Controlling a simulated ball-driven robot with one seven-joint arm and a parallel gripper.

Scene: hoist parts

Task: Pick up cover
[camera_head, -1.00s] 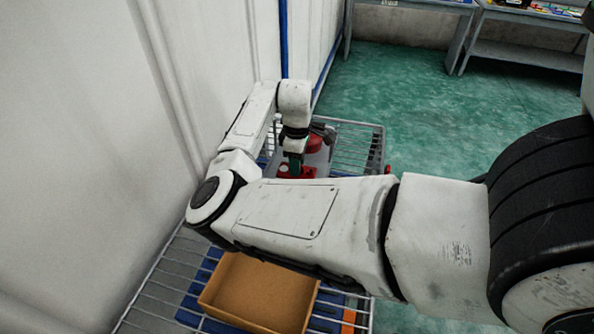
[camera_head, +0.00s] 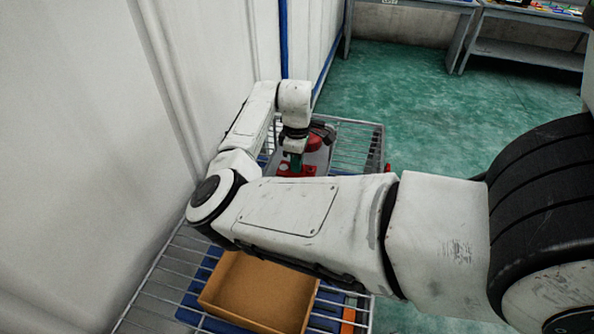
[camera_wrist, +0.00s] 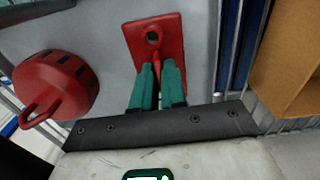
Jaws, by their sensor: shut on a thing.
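The cover, a red plate-like piece with a round hole (camera_wrist: 172,40), lies at the top middle of the wrist view. My gripper (camera_wrist: 160,72) is shut on it, with its green fingers at the near part of the piece. In the head view my gripper (camera_head: 296,160) points down over the cart, and the red cover (camera_head: 299,171) shows at its tips, partly hidden by my arm. Whether the cover is lifted or still touches the grey tray (camera_wrist: 100,28) cannot be told.
A red round part with a loop (camera_wrist: 58,85) stands on the tray left of the cover. A brown open box (camera_head: 258,290) sits nearer on the wire cart (camera_head: 355,128). A white wall (camera_head: 85,150) is close on the left. Green floor is free to the right.

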